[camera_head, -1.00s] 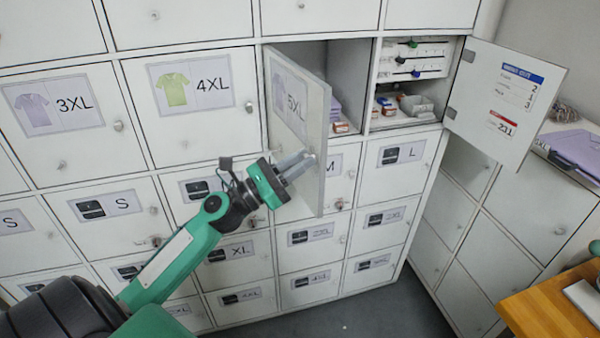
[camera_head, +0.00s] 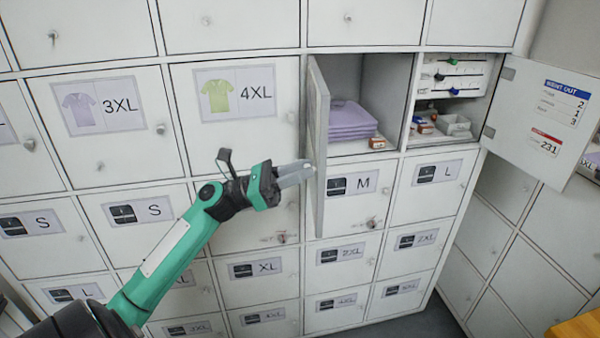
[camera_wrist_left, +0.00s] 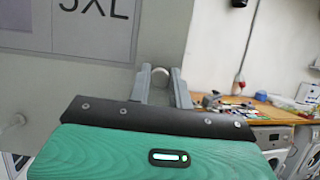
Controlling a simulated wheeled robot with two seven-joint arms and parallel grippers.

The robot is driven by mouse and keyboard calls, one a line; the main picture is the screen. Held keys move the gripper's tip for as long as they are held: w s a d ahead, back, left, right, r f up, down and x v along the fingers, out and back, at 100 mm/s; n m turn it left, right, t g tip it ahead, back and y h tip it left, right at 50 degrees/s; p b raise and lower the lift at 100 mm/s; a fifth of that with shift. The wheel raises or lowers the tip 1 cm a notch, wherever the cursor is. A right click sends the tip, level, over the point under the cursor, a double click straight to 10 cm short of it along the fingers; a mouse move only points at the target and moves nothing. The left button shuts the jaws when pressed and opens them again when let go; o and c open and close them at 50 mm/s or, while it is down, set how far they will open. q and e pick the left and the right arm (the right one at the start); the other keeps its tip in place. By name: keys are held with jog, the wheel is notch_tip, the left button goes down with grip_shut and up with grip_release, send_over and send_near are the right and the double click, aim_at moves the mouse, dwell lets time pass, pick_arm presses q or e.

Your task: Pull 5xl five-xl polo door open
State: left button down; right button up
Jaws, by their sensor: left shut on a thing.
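The 5XL polo door (camera_head: 318,145) stands swung out from its locker and is seen nearly edge-on in the head view. Its label, partly cropped, shows in the left wrist view (camera_wrist_left: 95,25). My left gripper (camera_head: 309,172) is at the door's lower free edge, shut on the round door knob (camera_wrist_left: 160,76), which shows between the fingers in the left wrist view. The open compartment (camera_head: 385,80) holds a stack of folded lilac polos (camera_head: 350,119) and a small orange-and-white box (camera_head: 377,143). My right gripper is not in view.
Closed doors marked 3XL (camera_head: 100,130) and 4XL (camera_head: 235,130) are to the left. A wooden counter (camera_head: 578,330) is at the lower right.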

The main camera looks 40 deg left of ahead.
pick_arm(q)
jog(key=c, duration=1.3)
grip_release()
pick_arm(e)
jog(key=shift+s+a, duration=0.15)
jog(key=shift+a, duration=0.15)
pick_arm(q)
jog(key=b+v, duration=0.5)
jog(key=v, duration=0.8)
jog(key=shift+s+a, duration=0.2)
jog(key=shift+a, duration=0.15)
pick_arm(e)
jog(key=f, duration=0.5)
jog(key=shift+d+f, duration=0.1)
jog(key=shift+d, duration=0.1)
